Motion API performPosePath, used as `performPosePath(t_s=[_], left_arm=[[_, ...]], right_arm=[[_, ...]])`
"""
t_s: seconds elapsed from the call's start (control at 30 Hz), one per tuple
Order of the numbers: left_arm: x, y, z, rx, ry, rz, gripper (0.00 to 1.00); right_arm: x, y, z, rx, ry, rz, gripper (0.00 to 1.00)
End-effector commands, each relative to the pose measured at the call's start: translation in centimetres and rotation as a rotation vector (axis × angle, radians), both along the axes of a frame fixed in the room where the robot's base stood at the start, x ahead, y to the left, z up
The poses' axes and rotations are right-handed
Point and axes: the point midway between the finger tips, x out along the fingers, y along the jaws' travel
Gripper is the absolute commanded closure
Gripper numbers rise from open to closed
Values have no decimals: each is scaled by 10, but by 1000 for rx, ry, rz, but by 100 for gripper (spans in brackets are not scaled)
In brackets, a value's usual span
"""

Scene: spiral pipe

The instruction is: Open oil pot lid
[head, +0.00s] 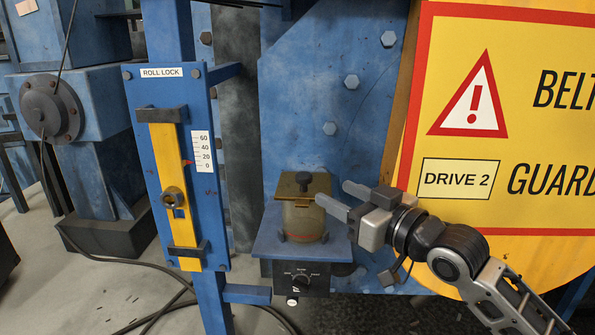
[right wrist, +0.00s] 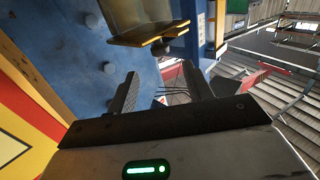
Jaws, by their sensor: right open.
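The oil pot (head: 303,220), a murky tan container with a red line low on it, stands on a blue bracket. Its flat brass lid (head: 290,188) lies across the top, with a dark knob (head: 304,181) on it. My right gripper (head: 333,192) is open and empty, just right of the pot, fingers pointing left at about lid height. In the right wrist view the lid (right wrist: 140,38) and knob (right wrist: 161,49) appear beyond the open fingers of the gripper (right wrist: 160,82), not between them. My left gripper is not in view.
A blue roll lock panel (head: 143,180) with a yellow bar stands left of the pot. A yellow belt guard sign (head: 500,205) is behind my right arm. A black control box (head: 297,277) sits below the bracket. A bolted blue plate (head: 325,75) rises behind.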

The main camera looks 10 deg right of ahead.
Motion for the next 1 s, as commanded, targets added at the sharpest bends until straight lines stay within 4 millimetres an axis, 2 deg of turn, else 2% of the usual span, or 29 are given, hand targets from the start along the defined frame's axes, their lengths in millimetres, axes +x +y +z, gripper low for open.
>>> performPosePath(t_s=[0.2, 0.5, 0.7, 0.97, 1.0], left_arm=[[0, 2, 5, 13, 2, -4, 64], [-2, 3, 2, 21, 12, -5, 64], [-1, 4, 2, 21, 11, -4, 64], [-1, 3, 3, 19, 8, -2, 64], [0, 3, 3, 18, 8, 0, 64]], right_arm=[[41, 29, 3, 3, -1, 1, 49], [85, 58, 1, 1, -1, 1, 49], [96, 66, 0, -2, -1, 0, 49], [97, 67, 0, -1, -2, 0, 49], [97, 67, 0, -1, -2, 0, 52]])
